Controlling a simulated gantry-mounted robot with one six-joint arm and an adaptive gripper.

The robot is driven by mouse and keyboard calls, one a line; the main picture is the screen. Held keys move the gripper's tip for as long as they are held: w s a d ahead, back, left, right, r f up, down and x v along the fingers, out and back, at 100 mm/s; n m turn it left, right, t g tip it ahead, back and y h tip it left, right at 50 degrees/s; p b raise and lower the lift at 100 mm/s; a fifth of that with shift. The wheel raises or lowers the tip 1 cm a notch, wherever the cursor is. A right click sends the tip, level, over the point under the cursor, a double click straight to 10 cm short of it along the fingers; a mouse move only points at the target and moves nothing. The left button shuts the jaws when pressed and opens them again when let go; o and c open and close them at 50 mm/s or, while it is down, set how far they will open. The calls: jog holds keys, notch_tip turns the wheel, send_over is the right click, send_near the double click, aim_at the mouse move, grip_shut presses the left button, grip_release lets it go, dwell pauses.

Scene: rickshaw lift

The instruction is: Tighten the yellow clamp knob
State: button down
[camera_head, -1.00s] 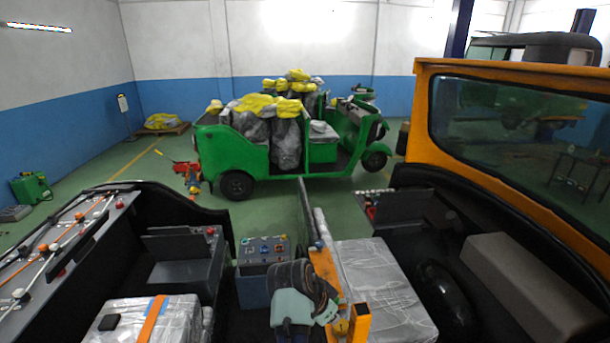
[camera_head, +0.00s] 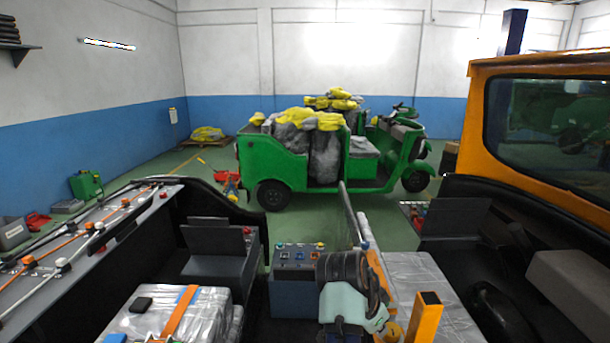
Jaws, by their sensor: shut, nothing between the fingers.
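A small rounded yellow part (camera_head: 392,331), which looks like the clamp knob, shows low in the head view, right of my pale green and black arm section. It sits beside an upright orange post (camera_head: 425,316), near the bottom edge. Its lower part is cut off or hidden, so I cannot tell how far it is turned. My arm stands just left of it, and a gap between them is hard to judge. My gripper's fingers do not show in this view.
A control box with buttons (camera_head: 296,258) stands left of my arm. A wrapped load with an orange strap (camera_head: 180,312) is at lower left. A green rickshaw (camera_head: 272,162) stands behind on open floor.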

notch_tip(320, 180, down, 2)
jog(key=shift+f, duration=0.1)
jog(key=shift+w+d, duration=0.1)
jog(key=shift+d, duration=0.1)
dwell(0.7)
jog(key=shift+d+p, duration=0.1)
jog(key=shift+p, duration=2.65)
jog(key=shift+s+a+r+p, duration=0.2)
jog(key=shift+p, duration=0.35)
jog(key=shift+a+f, duration=0.1)
jog(key=shift+f, duration=0.05)
notch_tip(320, 180, up, 6)
jog(key=p, duration=0.6)
